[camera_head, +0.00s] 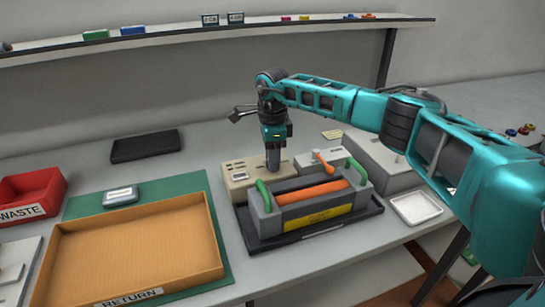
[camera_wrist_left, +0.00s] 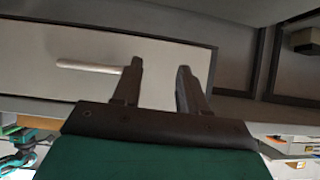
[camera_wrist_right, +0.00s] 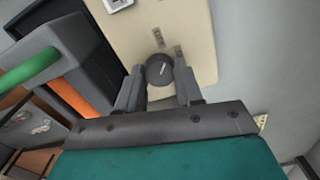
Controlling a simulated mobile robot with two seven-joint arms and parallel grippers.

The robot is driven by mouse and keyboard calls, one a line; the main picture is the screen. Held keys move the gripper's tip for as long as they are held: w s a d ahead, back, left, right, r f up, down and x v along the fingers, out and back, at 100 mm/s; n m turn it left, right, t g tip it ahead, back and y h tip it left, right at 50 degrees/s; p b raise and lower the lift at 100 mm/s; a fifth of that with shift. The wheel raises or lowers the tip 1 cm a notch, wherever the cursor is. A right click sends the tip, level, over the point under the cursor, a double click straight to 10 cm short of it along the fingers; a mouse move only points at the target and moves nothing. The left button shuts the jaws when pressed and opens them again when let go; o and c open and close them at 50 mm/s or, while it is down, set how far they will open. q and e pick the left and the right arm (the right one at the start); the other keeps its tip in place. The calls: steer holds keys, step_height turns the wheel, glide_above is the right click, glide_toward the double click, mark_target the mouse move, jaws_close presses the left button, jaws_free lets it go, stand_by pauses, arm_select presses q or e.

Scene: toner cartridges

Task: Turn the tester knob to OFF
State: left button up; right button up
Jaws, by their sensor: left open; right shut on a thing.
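The tester is a beige box (camera_head: 237,178) behind the grey cartridge unit in the head view. Its beige top face (camera_wrist_right: 185,30) fills the upper middle of the right wrist view. The tester knob (camera_wrist_right: 159,68) is dark and round with a pale pointer line. My right gripper (camera_wrist_right: 160,80) is shut on the knob, one finger on each side. In the head view my right gripper (camera_head: 273,165) reaches down onto the tester and hides the knob. The OFF marking cannot be read. My left gripper (camera_wrist_left: 157,80) is open and empty, seen only in its own wrist view.
A grey unit with an orange roller (camera_head: 312,192) and green handles stands on a black tray (camera_head: 255,241) in front of the tester. An orange RETURN tray (camera_head: 70,240) and a red WASTE bin (camera_head: 35,190) are left. A small white tray (camera_head: 416,207) is right.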

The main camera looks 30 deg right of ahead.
steer(key=shift+n, duration=1.9)
steer(key=shift+r, duration=0.1)
steer(key=o, duration=1)
steer(key=shift+o, duration=0.2)
step_height(320, 180, up, 13)
steer(key=shift+s+f, duration=0.1)
steer(key=shift+f, duration=0.1)
